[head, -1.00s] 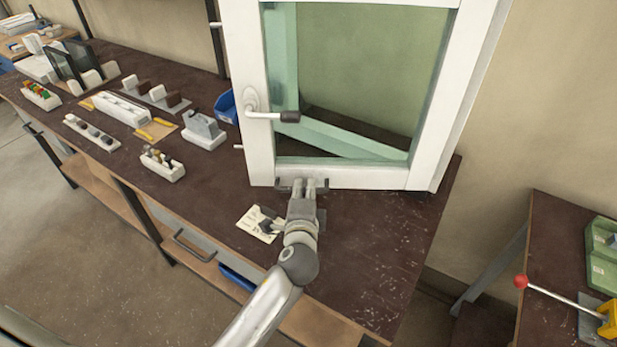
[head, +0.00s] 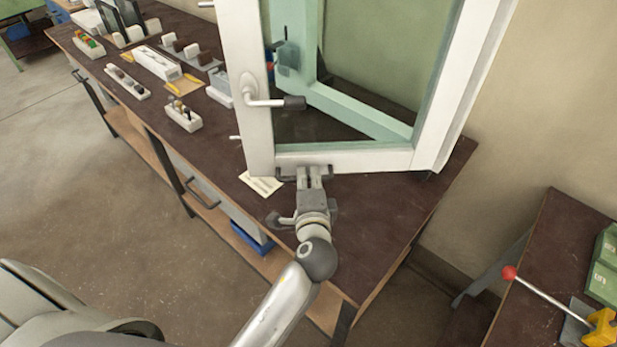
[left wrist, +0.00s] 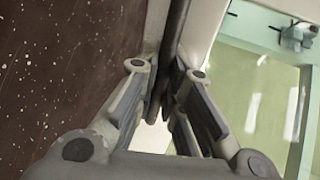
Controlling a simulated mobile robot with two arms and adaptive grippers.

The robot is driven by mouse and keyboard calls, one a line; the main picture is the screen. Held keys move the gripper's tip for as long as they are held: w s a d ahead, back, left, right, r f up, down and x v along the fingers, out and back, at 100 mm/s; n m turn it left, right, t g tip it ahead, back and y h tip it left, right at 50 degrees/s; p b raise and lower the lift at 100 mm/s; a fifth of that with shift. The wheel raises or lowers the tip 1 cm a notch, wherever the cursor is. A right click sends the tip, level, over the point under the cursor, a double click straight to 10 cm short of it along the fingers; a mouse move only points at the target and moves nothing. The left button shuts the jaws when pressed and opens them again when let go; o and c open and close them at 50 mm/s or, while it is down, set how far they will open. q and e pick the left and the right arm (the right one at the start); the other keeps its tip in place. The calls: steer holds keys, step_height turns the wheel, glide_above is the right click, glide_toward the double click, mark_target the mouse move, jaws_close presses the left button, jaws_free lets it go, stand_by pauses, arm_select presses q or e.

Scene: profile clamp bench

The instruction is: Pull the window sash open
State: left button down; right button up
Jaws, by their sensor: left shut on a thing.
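The white window sash (head: 345,160) stands ajar over the bench, swung out from the pale green fixed frame (head: 365,112) behind its glass. A lever handle (head: 268,101) is on its left upright. A dark bar handle (head: 284,178) runs along its bottom rail. My left gripper (head: 311,174) is shut on this bar handle, near the rail. In the left wrist view the dark bar (left wrist: 174,28) passes between the fingers of my left gripper (left wrist: 172,88). The fingers partly hide the bar. My right gripper is not in view.
The brown bench top (head: 390,215) is clear right of my left gripper. A paper card (head: 262,183) lies by the sash's lower left corner. White holders (head: 183,115) with small parts stand at left. A red-knobbed lever (head: 509,272) is on the right bench.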

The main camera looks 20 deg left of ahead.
arm_select(q)
steer(key=c, duration=1.5)
jaws_free()
steer(key=shift+v, duration=3.7)
steer(key=shift+c, duration=0.3)
